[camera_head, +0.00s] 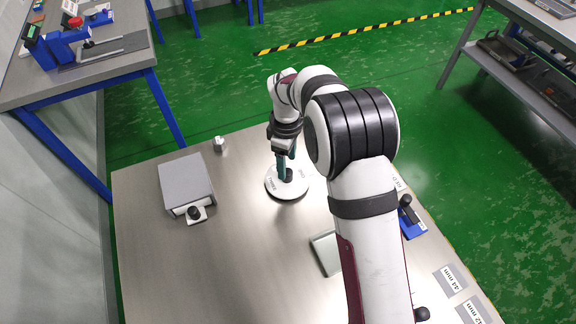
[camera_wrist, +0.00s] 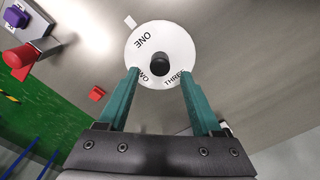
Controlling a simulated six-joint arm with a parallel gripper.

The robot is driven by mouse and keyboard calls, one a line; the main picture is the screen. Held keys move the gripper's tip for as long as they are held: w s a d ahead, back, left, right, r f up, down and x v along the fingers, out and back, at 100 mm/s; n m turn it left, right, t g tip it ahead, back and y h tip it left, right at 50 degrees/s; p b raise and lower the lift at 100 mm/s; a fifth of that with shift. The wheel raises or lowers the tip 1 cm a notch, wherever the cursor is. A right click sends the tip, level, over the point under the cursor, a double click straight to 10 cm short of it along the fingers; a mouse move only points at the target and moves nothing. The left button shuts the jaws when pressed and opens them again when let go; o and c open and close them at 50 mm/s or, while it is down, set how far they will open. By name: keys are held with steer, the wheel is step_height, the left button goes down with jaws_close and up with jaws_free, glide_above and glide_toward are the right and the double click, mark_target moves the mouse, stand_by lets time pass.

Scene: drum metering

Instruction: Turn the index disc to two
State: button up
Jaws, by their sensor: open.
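The index disc (camera_head: 274,187) is a round white plate lying on the metal table, with a black knob (camera_head: 288,175) at its centre. In the wrist view the disc (camera_wrist: 160,35) carries the words ONE, TWO and THREE. A small white tab (camera_wrist: 130,21) sits just outside its rim, nearest to ONE. TWO is partly hidden by a finger. My gripper (camera_wrist: 160,71) is open, its two green fingers apart at the near side of the black knob (camera_wrist: 160,65), and nothing is held. In the head view my gripper (camera_head: 286,168) is over the disc; finger contact cannot be told.
A grey box (camera_head: 186,180) with a black knob (camera_head: 195,213) in front stands left of the disc. A small metal piece (camera_head: 219,144) stands behind it. A blue piece (camera_head: 413,230) and grey label plates (camera_head: 450,280) lie at the right edge. The front-left table is clear.

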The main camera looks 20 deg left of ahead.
steer(key=shift+f, duration=2)
jaws_close()
